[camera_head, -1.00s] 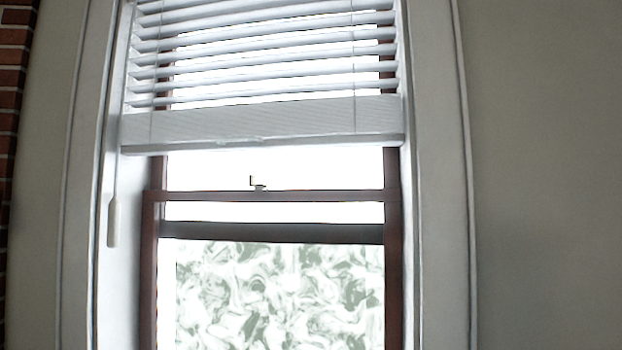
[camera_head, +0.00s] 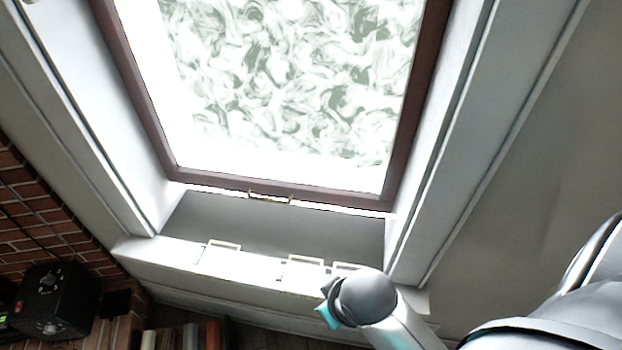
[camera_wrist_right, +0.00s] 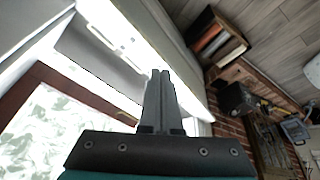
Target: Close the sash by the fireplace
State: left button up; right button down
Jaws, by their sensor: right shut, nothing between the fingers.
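The sash (camera_head: 230,184) is a brown-framed window with a marbled pane. It has a small brass-coloured handle (camera_head: 270,198) on its bottom rail. A thin bright strip shows between this rail and the grey sill (camera_head: 280,228). The brown frame also shows at left in the wrist view (camera_wrist_right: 40,84). My right gripper (camera_wrist_right: 160,76) is shut and empty in the wrist view, its fingers pointing over the sill area. In the head view my right wrist is at lower centre, below the sash, and its fingers are hidden. My left gripper is not in view.
A white ledge (camera_head: 180,253) with pale rectangular outlines runs below the sill. White trim borders the window on both sides. A black box (camera_head: 50,298) stands by the brick wall (camera_head: 40,215) at left. Books (camera_head: 190,336) stand below the ledge; they also show in the wrist view (camera_wrist_right: 210,42).

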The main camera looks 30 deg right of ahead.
jog(key=w+d+r+m+t+h, duration=0.1)
jog(key=w+d+r+t, duration=0.15)
jog(key=w+r, duration=0.7)
jog(key=w+d+r+t+h, duration=0.15)
jog(key=w+r+t, duration=0.25)
jog(key=w+r, duration=0.55)
jog(key=w+d+r+m+t, duration=0.15)
jog(key=w+r+t, duration=0.3)
jog(key=r, duration=0.85)
jog(key=w+d+r+m+t+h, duration=0.1)
jog(key=d+r+t+h, duration=0.15)
jog(key=r, duration=1.25)
jog(key=w+d+r+m+t+h, duration=0.15)
jog(key=d+r+t, duration=0.25)
jog(key=r, duration=1)
jog(key=p+x, duration=0.5)
jog(key=x, duration=0.4)
pick_arm(q)
jog(key=shift+w+r, duration=0.15)
jog(key=shift+r, duration=1.25)
jog(key=shift+w+r, duration=0.15)
jog(key=shift+r, duration=1.2)
pick_arm(e)
jog(key=shift+w+f+g+y, duration=0.15)
jog(key=shift+w+f, duration=0.05)
jog(key=shift+f, duration=0.8)
jog(key=shift+w+f+g+y, duration=0.1)
jog(key=shift+w+f, duration=0.05)
jog(key=shift+f, duration=0.8)
